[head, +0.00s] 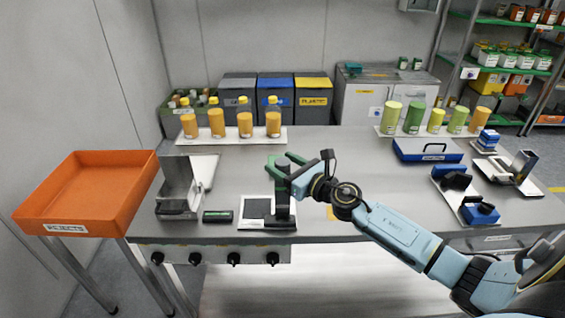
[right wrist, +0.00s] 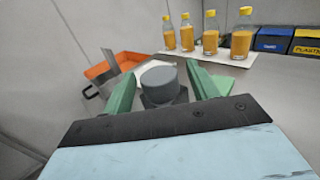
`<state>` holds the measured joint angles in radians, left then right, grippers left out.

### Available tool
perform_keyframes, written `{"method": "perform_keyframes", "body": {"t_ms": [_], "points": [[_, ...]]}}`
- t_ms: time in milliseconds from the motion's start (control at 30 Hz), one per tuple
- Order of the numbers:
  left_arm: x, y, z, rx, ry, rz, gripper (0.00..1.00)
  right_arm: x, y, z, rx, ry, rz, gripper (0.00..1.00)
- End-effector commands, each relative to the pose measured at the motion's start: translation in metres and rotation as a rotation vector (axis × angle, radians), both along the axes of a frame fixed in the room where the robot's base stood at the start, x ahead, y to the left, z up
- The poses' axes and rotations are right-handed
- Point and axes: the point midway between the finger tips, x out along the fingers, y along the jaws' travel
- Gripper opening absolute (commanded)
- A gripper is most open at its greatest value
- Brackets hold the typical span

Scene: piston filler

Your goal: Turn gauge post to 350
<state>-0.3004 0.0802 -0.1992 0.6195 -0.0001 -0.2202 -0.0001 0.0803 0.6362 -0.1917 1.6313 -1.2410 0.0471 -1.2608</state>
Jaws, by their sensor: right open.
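The gauge post (head: 283,204) is a dark grey upright post at the right side of a small pale plate (head: 246,226) with a black square, near the table's front edge. In the right wrist view the post's round grey top (right wrist: 160,80) sits between the two green fingers of my right gripper (right wrist: 159,72). The right gripper (head: 281,163) is open, with a finger on either side of the post's top and visible gaps between. No scale or 350 mark is readable. The left gripper is not in view.
A metal bracket-like fixture (head: 176,204) and a small dark green box (head: 217,216) stand left of the plate. An orange tray (head: 90,190) is at the far left. Orange bottles (head: 216,120) line the back. Blue devices (head: 428,150) stand at the right.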

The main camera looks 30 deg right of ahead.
Motion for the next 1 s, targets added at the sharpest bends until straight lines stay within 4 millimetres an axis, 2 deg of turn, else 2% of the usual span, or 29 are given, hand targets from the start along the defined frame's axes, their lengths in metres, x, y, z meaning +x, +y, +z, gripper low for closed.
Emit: {"method": "perform_keyframes", "body": {"t_ms": [400,733,1000], "points": [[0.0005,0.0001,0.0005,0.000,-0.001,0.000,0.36,0.0058,0.0017,0.0000,0.000,0.000,0.001,0.57],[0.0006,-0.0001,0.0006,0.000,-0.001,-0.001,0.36,0.0056,0.0016,0.0001,0.000,0.000,0.001,0.14],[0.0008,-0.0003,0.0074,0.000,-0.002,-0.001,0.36,0.0054,0.0021,0.0015,0.000,0.001,-0.026,0.14]]}}
